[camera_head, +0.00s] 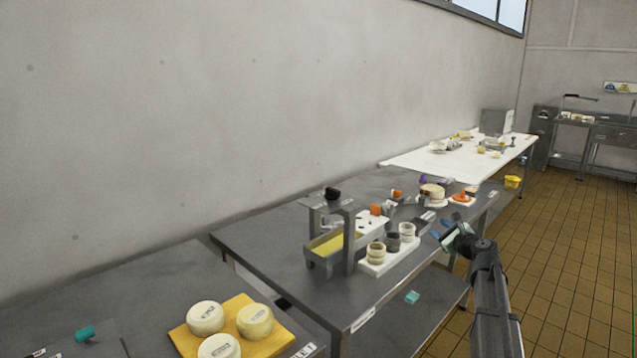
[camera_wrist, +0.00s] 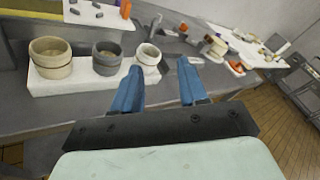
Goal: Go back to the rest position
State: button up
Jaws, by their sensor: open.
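My gripper (camera_head: 445,238) is at the right of the head view, beside the front edge of the grey metal table (camera_head: 262,236). In the wrist view its two blue fingers (camera_wrist: 160,92) are apart with nothing between them. My dark arm reaches up to it from the lower right. Ahead of the fingers stands a white board (camera_wrist: 72,84) holding three round cups: a cream one (camera_wrist: 50,58), a grey one (camera_wrist: 106,58) and a smaller pale one (camera_wrist: 148,54). The gripper does not appear to touch them.
A metal stand with a yellow-filled tray (camera_head: 335,243) is left of the cups. A yellow board (camera_head: 180,338) with three cheese wheels lies at lower left. A white table (camera_head: 400,160) with small items is farther back. Tiled floor (camera_head: 560,250) at right looks clear.

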jog(key=s+d+f+g, duration=0.2)
jog(key=s+f, duration=0.3)
jog(key=f, duration=0.2)
jog(key=s+d+f+g, duration=0.1)
jog(key=s+d+f, duration=0.2)
jog(key=s+f, duration=0.3)
jog(key=s+a+f+n+g, duration=0.35)
jog(key=s+a+f, duration=0.3)
jog(key=f, duration=0.45)
jog(key=s+a+f+n+g+y, duration=0.1)
jog(key=s+a+f+n+g, duration=0.25)
jog(key=s+a+f, duration=0.55)
jog(key=s+a+f+n+g, duration=0.3)
jog(key=a+f+n, duration=0.1)
jog(key=f, duration=0.9)
jog(key=s+a+f+n+g+h, duration=0.1)
jog(key=s+a+f+n+g, duration=0.1)
jog(key=s+f+n, duration=0.3)
jog(key=s+a+f+g, duration=0.2)
jog(key=s+a+f, duration=0.1)
jog(key=s, duration=0.5)
jog(key=s+a+f+n+g+h, duration=0.1)
jog(key=s+a+f+n+g, duration=0.15)
jog(key=s, duration=0.35)
jog(key=s+f+n+g+h, duration=0.3)
jog(key=s+n, duration=0.4)
jog(key=s, duration=1)
jog(key=shift+d+f+n, duration=0.35)
jog(key=shift+f, duration=0.25)
